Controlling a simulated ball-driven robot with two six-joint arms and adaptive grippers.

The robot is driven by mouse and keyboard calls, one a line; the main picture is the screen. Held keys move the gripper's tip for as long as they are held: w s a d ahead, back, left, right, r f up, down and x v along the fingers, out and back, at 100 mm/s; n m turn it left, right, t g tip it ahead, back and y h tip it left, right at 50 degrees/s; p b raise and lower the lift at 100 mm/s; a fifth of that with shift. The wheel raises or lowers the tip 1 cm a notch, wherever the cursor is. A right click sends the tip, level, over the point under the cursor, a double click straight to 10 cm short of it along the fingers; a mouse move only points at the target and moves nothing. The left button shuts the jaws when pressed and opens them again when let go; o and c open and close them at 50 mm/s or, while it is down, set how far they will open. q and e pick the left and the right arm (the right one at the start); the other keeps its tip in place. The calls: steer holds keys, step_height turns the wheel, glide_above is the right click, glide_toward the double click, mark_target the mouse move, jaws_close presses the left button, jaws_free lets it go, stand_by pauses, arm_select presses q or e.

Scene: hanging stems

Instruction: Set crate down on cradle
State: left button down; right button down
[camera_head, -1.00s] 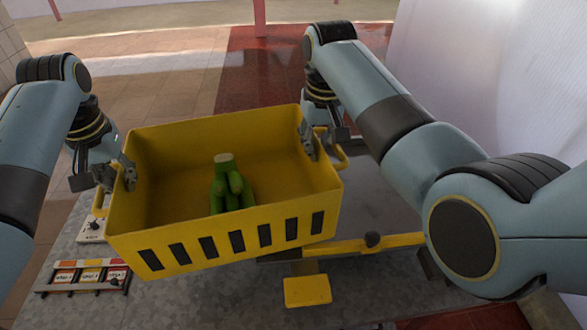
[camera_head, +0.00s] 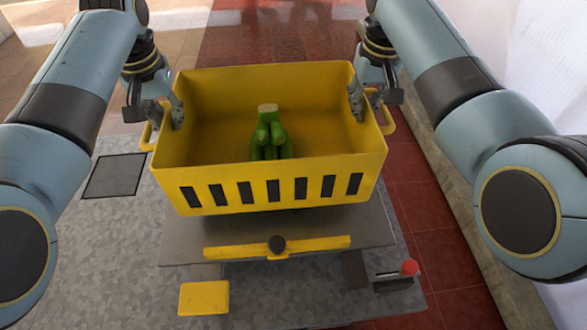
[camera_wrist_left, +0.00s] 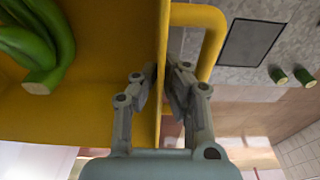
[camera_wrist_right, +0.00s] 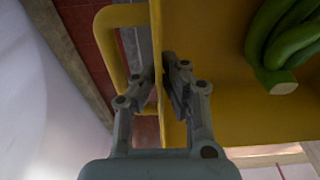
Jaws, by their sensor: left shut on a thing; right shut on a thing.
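The yellow crate (camera_head: 262,169), with a row of dark slots in its front wall, hangs level between my grippers. Green stems (camera_head: 270,135) stand inside it; they also show in the left wrist view (camera_wrist_left: 32,45). My left gripper (camera_head: 172,112) is shut on the crate's left side wall beside a handle loop. My right gripper (camera_head: 360,98) is shut on the right side wall. Below the crate is a grey plate (camera_head: 375,228) with a yellow bar (camera_head: 320,243) and a dark knob, apparently the cradle. The crate hides its far part, and I cannot tell whether they touch.
A grey speckled tabletop (camera_head: 110,235) lies around the plate. A yellow block (camera_head: 204,297) is in front, and a lever with a red knob (camera_head: 410,267) is at right front. A dark square (camera_head: 114,175) lies left. Cut green pieces (camera_wrist_left: 278,75) show in the left wrist view.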

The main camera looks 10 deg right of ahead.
mark_target(177, 138)
arm_select(q)
steer(key=shift+a, duration=0.15)
arm_select(e)
steer(key=shift+a+r, duration=0.1)
steer(key=shift+a, duration=0.05)
arm_select(q)
steer(key=shift+f, duration=0.1)
